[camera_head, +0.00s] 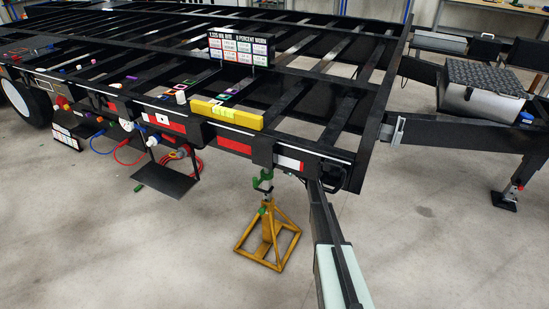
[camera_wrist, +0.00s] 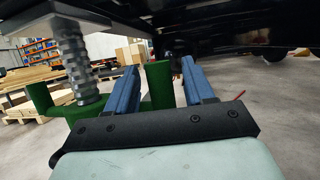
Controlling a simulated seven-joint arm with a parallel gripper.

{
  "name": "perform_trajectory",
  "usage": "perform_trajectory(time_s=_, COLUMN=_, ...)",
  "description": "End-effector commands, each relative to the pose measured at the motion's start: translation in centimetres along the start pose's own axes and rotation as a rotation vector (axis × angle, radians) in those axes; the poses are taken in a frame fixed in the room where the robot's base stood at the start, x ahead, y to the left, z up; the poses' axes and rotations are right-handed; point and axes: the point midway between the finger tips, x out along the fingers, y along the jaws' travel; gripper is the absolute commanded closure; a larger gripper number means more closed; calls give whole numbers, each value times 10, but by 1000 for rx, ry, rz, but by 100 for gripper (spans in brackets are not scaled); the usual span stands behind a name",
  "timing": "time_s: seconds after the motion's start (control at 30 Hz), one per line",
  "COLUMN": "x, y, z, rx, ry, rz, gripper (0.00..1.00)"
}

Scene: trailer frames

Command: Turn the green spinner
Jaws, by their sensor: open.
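The green spinner (camera_head: 263,184) sits at the top of the yellow jack stand (camera_head: 268,236), below the trailer's front right edge. In the wrist view, an upright green post of the spinner (camera_wrist: 158,85) stands between the blue fingers of my gripper (camera_wrist: 160,72). The gripper is open, with a narrow gap visible on each side of the post. A second green post (camera_wrist: 40,98) and a threaded grey screw (camera_wrist: 74,58) stand left of the left finger. In the head view, my pale arm link rises from the bottom, but the fingers cannot be made out.
The black trailer frame (camera_head: 370,125) lies above the stand, with its dark underside (camera_wrist: 235,22) overhead in the wrist view. Red and blue hoses (camera_head: 125,150) hang at the left. A silver box (camera_head: 482,100) is at the right. The floor around the stand is clear.

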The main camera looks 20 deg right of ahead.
Motion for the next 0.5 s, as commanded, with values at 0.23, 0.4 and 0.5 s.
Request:
perform_trajectory(time_s=0.23, x=20, y=0, z=0, rx=-1, ry=-1, rz=1, gripper=47)
perform_trajectory(time_s=0.4, x=22, y=0, z=0, rx=-1, ry=-1, rz=0, gripper=47)
perform_trajectory(time_s=0.5, x=22, y=0, z=0, rx=-1, ry=0, rz=0, gripper=47)
